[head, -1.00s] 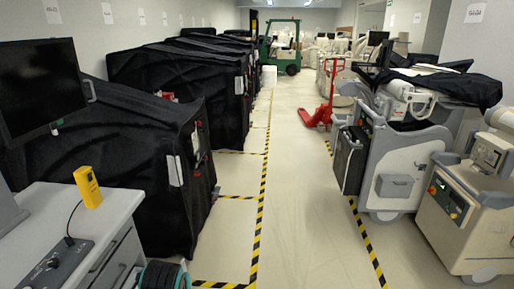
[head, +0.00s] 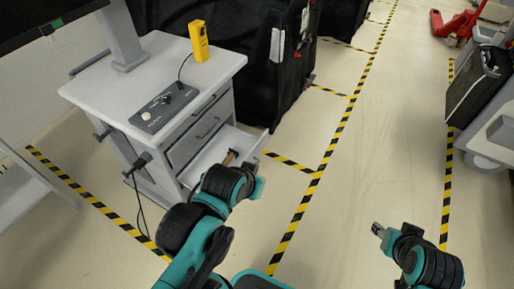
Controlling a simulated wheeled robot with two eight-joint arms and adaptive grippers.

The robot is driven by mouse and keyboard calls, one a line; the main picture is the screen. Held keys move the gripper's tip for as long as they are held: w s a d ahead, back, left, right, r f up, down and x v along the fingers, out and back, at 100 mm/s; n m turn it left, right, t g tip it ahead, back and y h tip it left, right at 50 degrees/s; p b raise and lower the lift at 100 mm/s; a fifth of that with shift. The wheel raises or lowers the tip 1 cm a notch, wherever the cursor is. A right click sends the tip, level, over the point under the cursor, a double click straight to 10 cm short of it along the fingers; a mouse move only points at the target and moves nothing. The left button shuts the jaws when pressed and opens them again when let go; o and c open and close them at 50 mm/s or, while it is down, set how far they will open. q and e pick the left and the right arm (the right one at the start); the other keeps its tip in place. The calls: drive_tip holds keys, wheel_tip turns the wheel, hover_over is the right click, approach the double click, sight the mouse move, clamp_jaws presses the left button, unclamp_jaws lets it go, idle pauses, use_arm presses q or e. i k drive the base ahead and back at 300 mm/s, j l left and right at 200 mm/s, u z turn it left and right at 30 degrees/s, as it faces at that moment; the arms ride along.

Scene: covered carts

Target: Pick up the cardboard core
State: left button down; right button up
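A small brown piece, which looks like the cardboard core (head: 231,157), shows at the open bottom drawer (head: 249,146) of the grey cabinet. It is partly hidden behind my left wrist. My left arm reaches over the drawer from below, and its wrist covers the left gripper's fingers, so I cannot tell whether they touch the brown piece. My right gripper (head: 377,230) is over bare floor at the lower right, well away from the cabinet. Its fingertips are too small to tell whether they are open, and I see nothing held there.
The cabinet top (head: 150,75) carries a yellow handheld device (head: 199,42), a control box (head: 164,108) and a monitor on a stand. A black-covered cart (head: 270,60) stands behind it. A red pallet jack (head: 455,25) and a grey machine are at the right. The striped-tape aisle is clear.

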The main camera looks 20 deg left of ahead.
sight(229, 157)
drive_tip(key=u, duration=1.25)
drive_tip(key=i+l+u, duration=0.4)
drive_tip(key=l, duration=0.4)
drive_tip(key=i+j, duration=0.05)
drive_tip(key=i, duration=0.05)
